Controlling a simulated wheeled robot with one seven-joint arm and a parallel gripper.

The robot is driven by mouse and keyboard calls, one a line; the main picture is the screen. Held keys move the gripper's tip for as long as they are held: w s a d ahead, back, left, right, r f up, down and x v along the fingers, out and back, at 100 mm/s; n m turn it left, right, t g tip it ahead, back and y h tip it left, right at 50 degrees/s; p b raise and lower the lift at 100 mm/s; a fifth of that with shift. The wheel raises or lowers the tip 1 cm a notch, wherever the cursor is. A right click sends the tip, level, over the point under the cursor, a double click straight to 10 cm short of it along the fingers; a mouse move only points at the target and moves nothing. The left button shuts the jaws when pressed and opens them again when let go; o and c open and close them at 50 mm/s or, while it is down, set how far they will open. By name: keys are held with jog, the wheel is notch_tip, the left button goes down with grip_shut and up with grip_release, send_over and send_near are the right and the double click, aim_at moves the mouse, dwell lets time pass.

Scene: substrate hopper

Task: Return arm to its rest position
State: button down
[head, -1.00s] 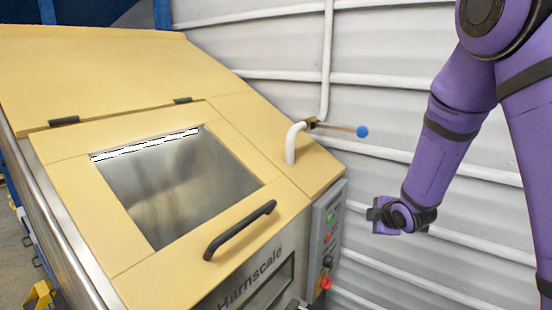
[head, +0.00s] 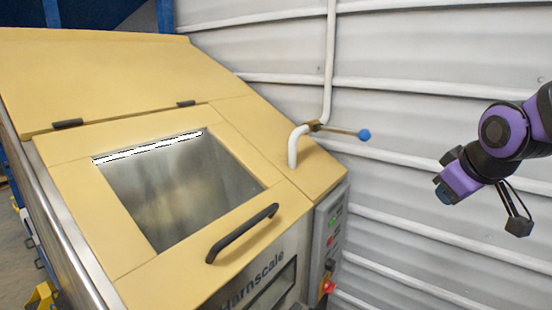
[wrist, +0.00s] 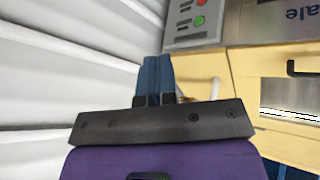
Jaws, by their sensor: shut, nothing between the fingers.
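My purple arm is at the right of the head view, in front of the corrugated wall. My gripper (head: 444,194) is apart from the hopper, well to its right. In the wrist view, the blue fingers of my gripper (wrist: 153,78) are shut together with nothing between them. The yellow-topped hopper (head: 110,80) fills the left of the head view, and its yellow surface also shows at the right of the wrist view (wrist: 245,80). Most of my upper arm is outside the head view.
The hopper has a black handle (head: 241,234), a control panel (head: 328,240) with buttons and a blue-ended lever (head: 345,132) on a white pipe (head: 293,147). A ribbed white wall (head: 420,110) stands behind. There is open space between hopper and arm.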

jog(key=s+r+m+g, duration=0.1)
jog(key=s+r+m, duration=0.1)
jog(key=s, duration=0.5)
jog(key=s+a+r+m+g, duration=0.1)
jog(key=s+m, duration=0.2)
jog(key=s, duration=0.5)
jog(key=shift+s+a+r, duration=0.2)
jog(key=shift+s+r, duration=0.05)
jog(key=shift+r, duration=0.15)
dwell(1.7)
